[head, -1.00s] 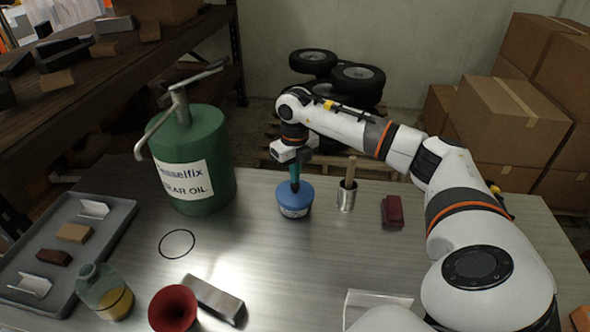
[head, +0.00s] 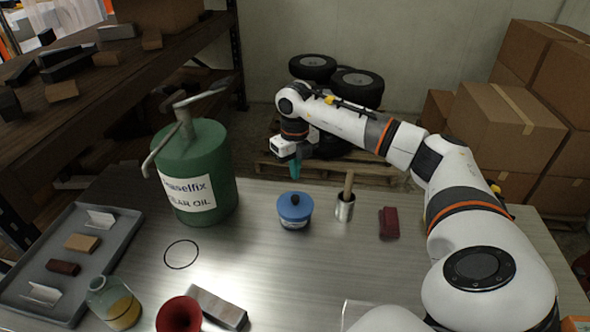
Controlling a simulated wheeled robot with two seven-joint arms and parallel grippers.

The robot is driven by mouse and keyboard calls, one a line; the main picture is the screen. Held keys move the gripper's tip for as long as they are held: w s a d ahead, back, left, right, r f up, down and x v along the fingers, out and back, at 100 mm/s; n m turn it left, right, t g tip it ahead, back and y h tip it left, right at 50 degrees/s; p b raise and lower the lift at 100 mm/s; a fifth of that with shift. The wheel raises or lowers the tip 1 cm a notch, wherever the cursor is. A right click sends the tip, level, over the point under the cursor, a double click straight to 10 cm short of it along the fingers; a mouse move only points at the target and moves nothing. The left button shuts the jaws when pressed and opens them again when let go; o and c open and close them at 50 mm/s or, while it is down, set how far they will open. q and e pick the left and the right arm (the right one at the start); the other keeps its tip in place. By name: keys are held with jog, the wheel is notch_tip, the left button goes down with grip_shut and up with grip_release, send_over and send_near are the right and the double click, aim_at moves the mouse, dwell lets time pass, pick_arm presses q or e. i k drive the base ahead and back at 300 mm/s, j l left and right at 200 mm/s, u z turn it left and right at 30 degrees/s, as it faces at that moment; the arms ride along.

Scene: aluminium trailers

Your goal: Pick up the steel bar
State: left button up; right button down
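The steel bar (head: 218,307), a grey metal block, lies on the metal table (head: 330,275) near the front edge. The red funnel-shaped object (head: 179,315) stands close at its left and overlaps it in the picture. My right gripper (head: 296,177) has teal fingers and hangs pointing down, above and behind the blue lidded jar (head: 295,211). It is far from the bar and holds nothing that I can see. Its finger gap is too small to make out. My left gripper is not in view.
A green gear oil can (head: 195,170) stands at the back left. A grey tray (head: 112,258) of small pieces and a glass bottle (head: 114,303) are at left. The table's middle is clear.

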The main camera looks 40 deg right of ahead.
aim_at(229, 312)
jog(key=k+j, duration=0.55)
jog(key=j, duration=0.2)
jog(key=k+j, duration=0.6)
jog(key=j, duration=0.1)
